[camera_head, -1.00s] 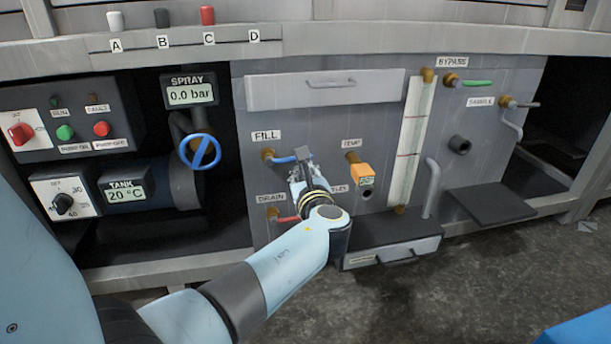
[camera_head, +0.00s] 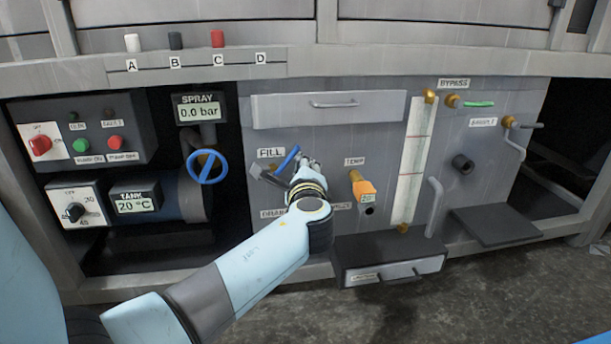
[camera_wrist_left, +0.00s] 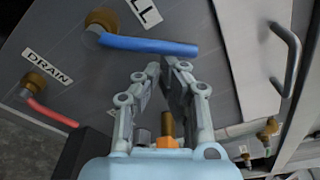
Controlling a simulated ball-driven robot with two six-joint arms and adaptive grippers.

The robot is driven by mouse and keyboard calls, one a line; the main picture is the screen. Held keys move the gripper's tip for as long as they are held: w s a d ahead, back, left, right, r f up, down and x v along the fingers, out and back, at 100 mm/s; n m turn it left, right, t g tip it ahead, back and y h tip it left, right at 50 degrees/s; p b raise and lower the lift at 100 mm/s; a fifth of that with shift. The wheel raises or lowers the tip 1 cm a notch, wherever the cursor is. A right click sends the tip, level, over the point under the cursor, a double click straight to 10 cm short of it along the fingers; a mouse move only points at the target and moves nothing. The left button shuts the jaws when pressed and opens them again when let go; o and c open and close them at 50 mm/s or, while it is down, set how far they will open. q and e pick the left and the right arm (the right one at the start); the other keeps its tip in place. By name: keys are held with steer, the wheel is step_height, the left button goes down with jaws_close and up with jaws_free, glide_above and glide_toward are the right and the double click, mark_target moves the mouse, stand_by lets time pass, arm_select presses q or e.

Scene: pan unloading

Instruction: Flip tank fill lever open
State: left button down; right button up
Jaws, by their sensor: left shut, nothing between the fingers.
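The blue FILL lever (camera_head: 288,158) slants up to the right beside the FILL label (camera_head: 270,153) in the head view. In the left wrist view the blue lever (camera_wrist_left: 150,45) runs from its brass fitting (camera_wrist_left: 98,22) across above the fingers. My left gripper (camera_head: 303,166) is at the lever, just right of and below it. Its fingertips (camera_wrist_left: 165,67) are shut with nothing between them, close under the lever's free end. Whether they touch it I cannot tell. My gripper partly hides the valve base. My right gripper is not in view.
The red DRAIN lever (camera_wrist_left: 50,112) lies below the FILL valve, hidden by my arm in the head view. A drawer handle (camera_head: 333,104) sits above; a blue handwheel (camera_head: 207,167) is left.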

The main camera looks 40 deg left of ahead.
mark_target(290, 154)
arm_select(q)
steer(key=n, duration=0.1)
steer(key=s+a+r+n, duration=0.1)
steer(key=n, duration=0.1)
steer(key=s+r+n+b, duration=0.1)
steer(key=n, duration=0.1)
steer(key=shift+a+r+t, duration=0.25)
steer(key=shift+a+t, duration=0.05)
steer(key=shift+s+a+r, duration=0.2)
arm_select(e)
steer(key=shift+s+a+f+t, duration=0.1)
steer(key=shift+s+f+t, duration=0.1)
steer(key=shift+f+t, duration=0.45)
